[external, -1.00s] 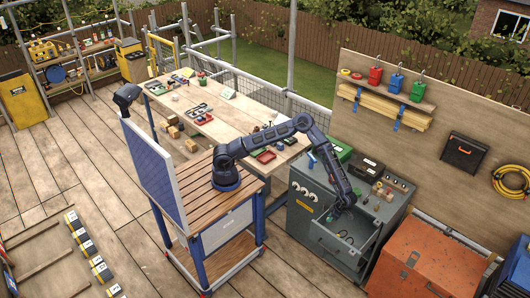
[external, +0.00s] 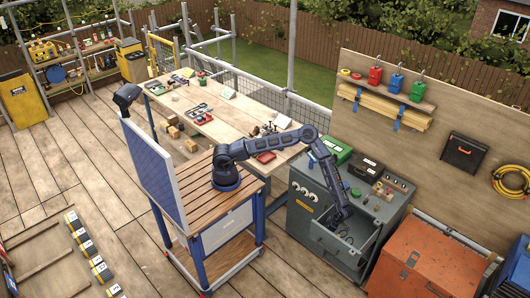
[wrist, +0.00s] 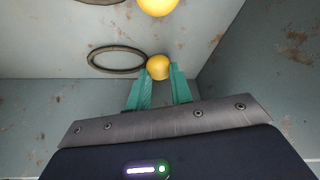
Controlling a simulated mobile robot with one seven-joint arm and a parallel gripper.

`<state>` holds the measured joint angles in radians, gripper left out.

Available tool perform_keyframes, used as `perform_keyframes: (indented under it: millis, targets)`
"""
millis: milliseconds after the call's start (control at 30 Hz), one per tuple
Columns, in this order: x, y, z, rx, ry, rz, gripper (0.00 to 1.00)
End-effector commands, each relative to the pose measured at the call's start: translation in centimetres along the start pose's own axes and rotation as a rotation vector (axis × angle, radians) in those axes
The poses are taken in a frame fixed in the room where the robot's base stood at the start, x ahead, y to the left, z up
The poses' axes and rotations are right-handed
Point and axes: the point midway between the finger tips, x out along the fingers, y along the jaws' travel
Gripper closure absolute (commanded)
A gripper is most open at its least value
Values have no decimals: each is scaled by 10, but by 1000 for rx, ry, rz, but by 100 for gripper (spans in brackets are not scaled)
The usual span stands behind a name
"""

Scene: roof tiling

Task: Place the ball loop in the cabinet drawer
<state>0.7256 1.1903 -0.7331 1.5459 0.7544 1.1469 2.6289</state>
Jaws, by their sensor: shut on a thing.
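The grey cabinet (external: 298,218) stands right of my base with its drawer (external: 336,250) pulled open. My gripper (external: 338,226) reaches down inside the drawer. In the wrist view, the teal fingers of my gripper (wrist: 160,72) are closed around the yellow ball of a ball loop (wrist: 158,66). Its dark ring (wrist: 91,62) extends left of the fingers. A second yellow ball (wrist: 157,4) and part of another dark ring show at the top edge. Grey drawer walls (wrist: 262,62) surround them. I cannot tell whether the held loop touches the drawer floor.
The cabinet top holds a green case (external: 338,152), a black case (external: 366,167) and small items. An orange chest (external: 410,262) stands close to the right. A workbench (external: 225,127) with trays and tools is behind my arm.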

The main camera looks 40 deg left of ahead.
Motion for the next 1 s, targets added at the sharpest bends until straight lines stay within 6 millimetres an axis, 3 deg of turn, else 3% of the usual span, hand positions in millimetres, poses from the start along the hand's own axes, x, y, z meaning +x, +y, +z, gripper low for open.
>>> perform_keyframes:
  millis: [200,233,333,700,867,1000]
  targets:
    - [2,0,0,0,0,0,100]
    - [1,0,0,0,0,0,74]
    - [1,0,0,0,0,0,57]
    - [-3,0,0,0,-1,0,57]
    - [-24,0,0,1,-3,1,57]
    - [-50,0,0,-1,-3,0,57]
